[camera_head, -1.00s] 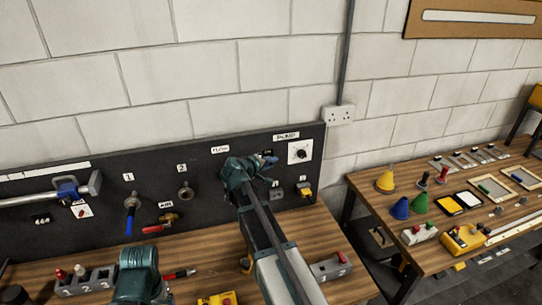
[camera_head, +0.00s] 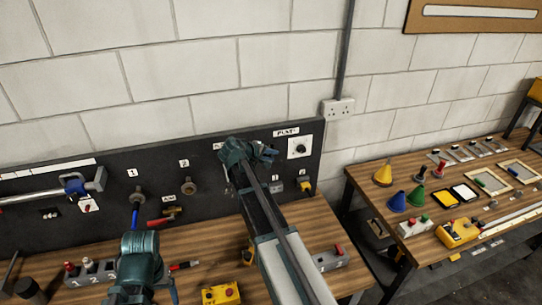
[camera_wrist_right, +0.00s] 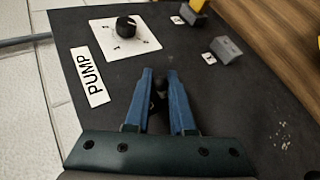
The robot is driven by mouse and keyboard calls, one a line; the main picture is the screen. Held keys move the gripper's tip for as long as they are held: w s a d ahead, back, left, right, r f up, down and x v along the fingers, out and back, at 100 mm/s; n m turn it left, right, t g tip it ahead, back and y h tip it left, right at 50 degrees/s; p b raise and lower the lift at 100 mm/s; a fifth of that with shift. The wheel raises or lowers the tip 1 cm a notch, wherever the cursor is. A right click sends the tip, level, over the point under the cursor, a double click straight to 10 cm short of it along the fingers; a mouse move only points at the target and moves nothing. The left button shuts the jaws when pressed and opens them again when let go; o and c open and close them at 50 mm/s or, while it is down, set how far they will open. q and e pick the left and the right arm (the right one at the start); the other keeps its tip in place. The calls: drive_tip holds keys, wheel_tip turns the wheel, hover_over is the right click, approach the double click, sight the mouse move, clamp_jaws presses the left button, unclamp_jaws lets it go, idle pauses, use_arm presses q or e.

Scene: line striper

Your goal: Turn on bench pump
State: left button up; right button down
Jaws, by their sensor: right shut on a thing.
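The pump switch is a black rotary knob (camera_wrist_right: 126,26) on a white square plate, beside a PUMP label (camera_wrist_right: 90,77) on the dark panel. In the head view the white plate with its knob (camera_head: 299,148) is at the panel's upper right. My right gripper (camera_head: 268,153) is left of it there. In the right wrist view my right gripper's blue fingers (camera_wrist_right: 160,82) are shut on a small dark rounded part (camera_wrist_right: 158,96), mostly hidden between them. They are apart from the pump knob. My left arm's teal wrist (camera_head: 140,258) is at the lower left; its fingertips are unclear.
The dark panel (camera_head: 110,200) stands behind the wooden bench (camera_head: 215,255). A red-handled air valve (camera_head: 160,221) and a blue-handled valve (camera_head: 134,212) stick out from it. A yellow box (camera_head: 221,294) lies on the bench. A second table (camera_head: 365,185) with cones stands at right.

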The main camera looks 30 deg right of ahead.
drive_tip(key=c, duration=1.1)
unclamp_jaws()
drive_tip(key=shift+o, duration=0.2)
drive_tip(key=shift+a+r, duration=0.1)
drive_tip(key=p+v, duration=0.7)
drive_tip(key=v, duration=0.6)
drive_tip(key=shift+a+r+p, duration=0.2)
drive_tip(key=shift+p, duration=0.2)
drive_tip(key=shift+s, duration=0.1)
